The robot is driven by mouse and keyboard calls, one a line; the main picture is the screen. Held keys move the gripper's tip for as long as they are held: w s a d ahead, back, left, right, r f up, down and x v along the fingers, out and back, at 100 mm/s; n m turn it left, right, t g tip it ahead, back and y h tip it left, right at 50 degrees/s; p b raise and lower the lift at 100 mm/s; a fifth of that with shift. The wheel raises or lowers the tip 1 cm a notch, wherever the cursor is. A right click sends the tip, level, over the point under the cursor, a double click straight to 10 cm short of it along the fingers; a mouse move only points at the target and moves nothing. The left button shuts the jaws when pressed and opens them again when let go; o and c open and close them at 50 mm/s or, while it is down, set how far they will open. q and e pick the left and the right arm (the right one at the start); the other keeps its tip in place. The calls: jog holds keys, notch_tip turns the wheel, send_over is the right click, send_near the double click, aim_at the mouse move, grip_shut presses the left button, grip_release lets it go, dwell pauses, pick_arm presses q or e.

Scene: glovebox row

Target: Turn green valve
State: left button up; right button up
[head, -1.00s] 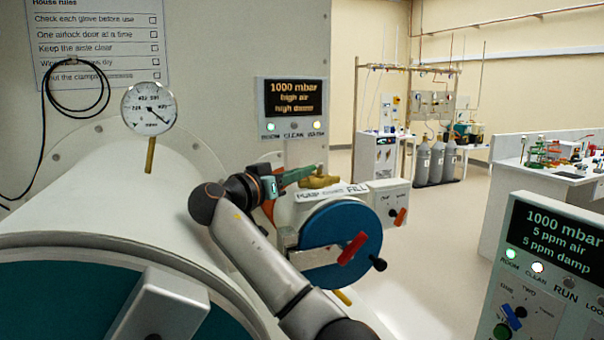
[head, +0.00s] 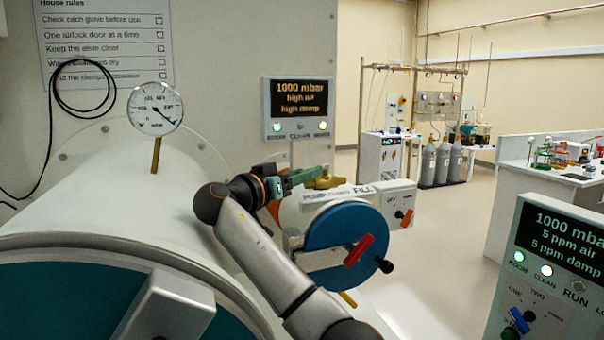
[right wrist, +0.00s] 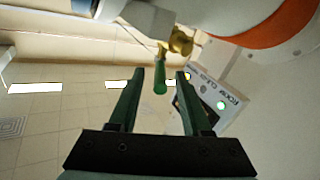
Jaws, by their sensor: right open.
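The green valve has a brass body, which shows in the head view (head: 324,181) on top of the small airlock, behind the label reading PUMP and FILL. In the right wrist view its green handle (right wrist: 160,82) hangs from the brass body (right wrist: 180,42). My right gripper (head: 304,176) reaches the valve from the left. In the right wrist view my right gripper (right wrist: 160,76) is open, with the handle's end between the fingertips and a gap on both sides. In the head view the fingers hide the handle. My left gripper is not in view.
A large white cylinder (head: 90,200) with a gauge (head: 155,109) is at left. A display (head: 298,108) hangs behind the valve. A control panel (head: 550,270) stands at front right.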

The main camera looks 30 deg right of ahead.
jog(key=shift+r, duration=0.5)
jog(key=s+a+r+b, duration=0.4)
jog(key=s+a+r, duration=0.2)
jog(key=s+r, duration=0.6)
jog(key=shift+s+b, duration=0.35)
jog(key=shift+c, duration=0.2)
